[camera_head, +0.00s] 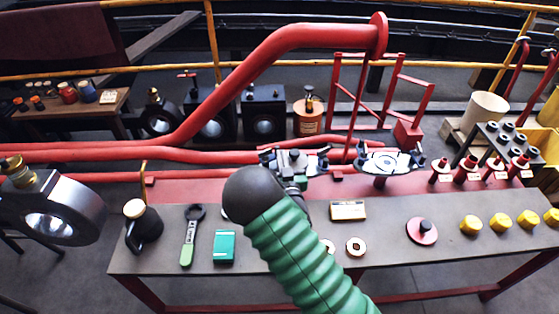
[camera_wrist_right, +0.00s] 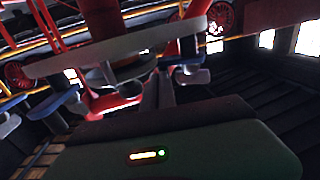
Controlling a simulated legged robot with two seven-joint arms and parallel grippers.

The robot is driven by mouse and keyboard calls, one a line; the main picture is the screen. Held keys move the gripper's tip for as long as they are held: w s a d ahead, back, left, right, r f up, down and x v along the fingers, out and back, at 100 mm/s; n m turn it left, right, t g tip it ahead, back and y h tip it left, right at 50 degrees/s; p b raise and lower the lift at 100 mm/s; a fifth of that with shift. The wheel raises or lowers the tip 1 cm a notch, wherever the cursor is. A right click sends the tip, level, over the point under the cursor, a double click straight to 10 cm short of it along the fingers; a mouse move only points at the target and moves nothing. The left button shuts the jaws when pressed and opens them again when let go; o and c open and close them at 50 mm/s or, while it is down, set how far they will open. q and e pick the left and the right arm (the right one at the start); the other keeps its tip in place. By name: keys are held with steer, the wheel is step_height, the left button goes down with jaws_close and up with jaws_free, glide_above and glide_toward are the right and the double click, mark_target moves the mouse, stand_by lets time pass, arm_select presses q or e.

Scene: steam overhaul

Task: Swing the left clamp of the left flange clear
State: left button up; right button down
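The left flange (camera_head: 296,160) is a grey plate on the red pipework behind the bench, with dark clamps at its sides. Its left clamp (camera_head: 267,156) shows just above the black dome of my right arm. In the right wrist view the flange plate (camera_wrist_right: 120,52) is close, with a blue clamp part (camera_wrist_right: 66,98) at the left and another (camera_wrist_right: 182,60) at the right. My right gripper (camera_wrist_right: 162,90) points at the flange from close in front. Its fingertips are dark and unclear, and contact cannot be told. My left gripper is out of view.
The right flange (camera_head: 387,162) stands close by. The bench (camera_head: 285,262) holds a green-handled wrench (camera_head: 190,235), a green box (camera_head: 224,246), a black jug (camera_head: 143,228) and yellow nuts (camera_head: 500,221). A thick red pipe (camera_head: 270,50) arches above.

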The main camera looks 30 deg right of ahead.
steer(key=shift+w+d, duration=0.65)
steer(key=shift+x, duration=0.95)
steer(key=shift+a, duration=0.1)
stand_by(0.4)
steer(key=p+v, duration=0.2)
steer(key=v, duration=1.4)
steer(key=shift+s+a, duration=0.25)
steer(key=shift+s, duration=0.1)
